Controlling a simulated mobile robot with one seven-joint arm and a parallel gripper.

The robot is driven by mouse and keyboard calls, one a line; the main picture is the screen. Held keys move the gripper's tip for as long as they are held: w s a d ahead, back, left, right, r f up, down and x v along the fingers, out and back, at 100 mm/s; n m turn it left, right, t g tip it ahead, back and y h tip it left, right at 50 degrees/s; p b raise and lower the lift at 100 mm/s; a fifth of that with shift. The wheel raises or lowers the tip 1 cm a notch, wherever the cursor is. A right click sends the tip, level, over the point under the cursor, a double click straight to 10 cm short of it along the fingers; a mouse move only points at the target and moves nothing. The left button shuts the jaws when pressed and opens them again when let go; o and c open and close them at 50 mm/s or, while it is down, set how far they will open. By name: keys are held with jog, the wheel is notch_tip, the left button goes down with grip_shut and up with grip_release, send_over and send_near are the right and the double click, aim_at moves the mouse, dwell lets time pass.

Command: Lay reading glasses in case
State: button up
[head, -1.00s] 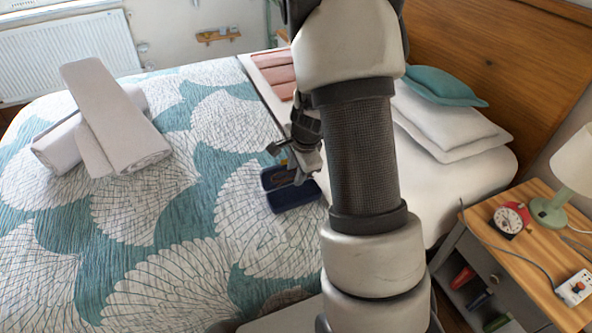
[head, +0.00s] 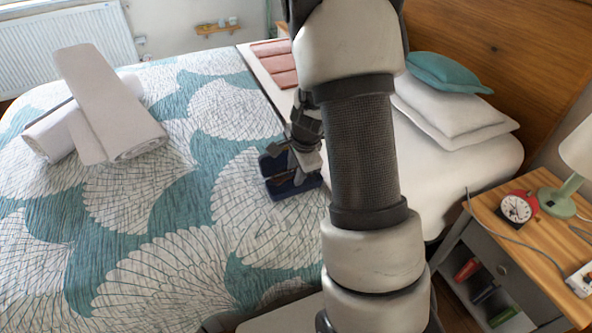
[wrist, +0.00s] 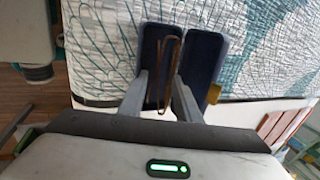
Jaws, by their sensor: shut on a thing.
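The open case (head: 284,190) is dark navy and lies on the bed's patterned quilt. In the wrist view its two halves (wrist: 205,50) lie side by side. My gripper (wrist: 160,76) is over the case, its fingers reaching in from the bottom of the wrist view. It is shut on the reading glasses (wrist: 165,52), a thin brown frame that looks folded. The glasses overlap the case near the gap between its halves; whether they touch it I cannot tell. In the head view my gripper (head: 295,160) hides part of the case, and the glasses are not clear.
A small yellow item (wrist: 214,93) is beside the case. Rolled towels (head: 105,115) lie on the left of the bed, pillows (head: 450,115) at the right. A nightstand (head: 535,260) with a red clock (head: 517,207) and lamp stands at right.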

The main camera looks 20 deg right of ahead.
dwell(0.4)
jog(key=o, duration=1.1)
jog(key=p+v, duration=0.7)
jog(key=v, duration=1)
jog(key=shift+r, duration=0.2)
jog(key=shift+d, duration=0.1)
